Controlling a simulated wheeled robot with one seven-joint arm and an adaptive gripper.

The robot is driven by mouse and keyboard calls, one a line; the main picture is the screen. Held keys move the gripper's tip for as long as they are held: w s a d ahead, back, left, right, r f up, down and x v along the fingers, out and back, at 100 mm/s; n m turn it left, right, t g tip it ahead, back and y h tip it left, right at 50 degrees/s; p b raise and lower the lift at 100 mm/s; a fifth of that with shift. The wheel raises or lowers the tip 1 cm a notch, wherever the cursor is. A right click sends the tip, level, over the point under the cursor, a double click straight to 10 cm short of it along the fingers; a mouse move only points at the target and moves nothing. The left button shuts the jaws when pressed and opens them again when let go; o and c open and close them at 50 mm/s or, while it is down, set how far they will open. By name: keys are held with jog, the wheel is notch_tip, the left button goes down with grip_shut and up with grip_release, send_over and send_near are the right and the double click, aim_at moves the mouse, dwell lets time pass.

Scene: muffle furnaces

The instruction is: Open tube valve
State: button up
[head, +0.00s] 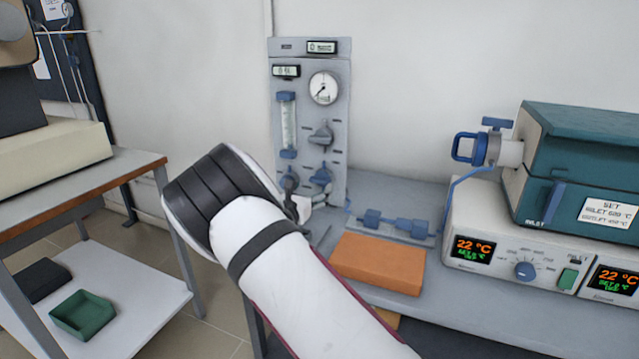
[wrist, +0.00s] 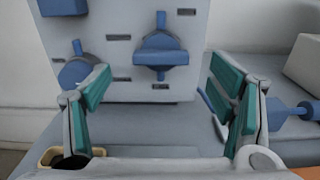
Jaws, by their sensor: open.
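A grey gas panel (head: 310,110) stands upright against the wall. Low on it are two blue valves, a right one (head: 320,175) and a left one (head: 289,180). The wrist view shows the right valve (wrist: 160,52) ahead, near the middle, and the left valve (wrist: 76,68) near my left finger. My gripper (wrist: 160,88) is open and empty, its teal-padded fingers spread wide, apart from the right valve. In the head view my arm mostly hides it. A furnace tube end at right carries a blue T-shaped valve handle (head: 497,124) and a blue loop (head: 465,148).
A blue fitting (head: 411,228) lies on the grey bench (head: 470,305), behind an orange block (head: 378,262). The teal furnace (head: 585,150) sits on a white controller (head: 480,225) at right. A cart (head: 140,300) with a green tray (head: 83,314) stands at left.

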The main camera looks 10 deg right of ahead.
aim_at(319, 181)
jog(key=b+x, duration=0.1)
jog(key=x, duration=0.5)
jog(key=shift+w+d, duration=0.2)
jog(key=c, duration=1.2)
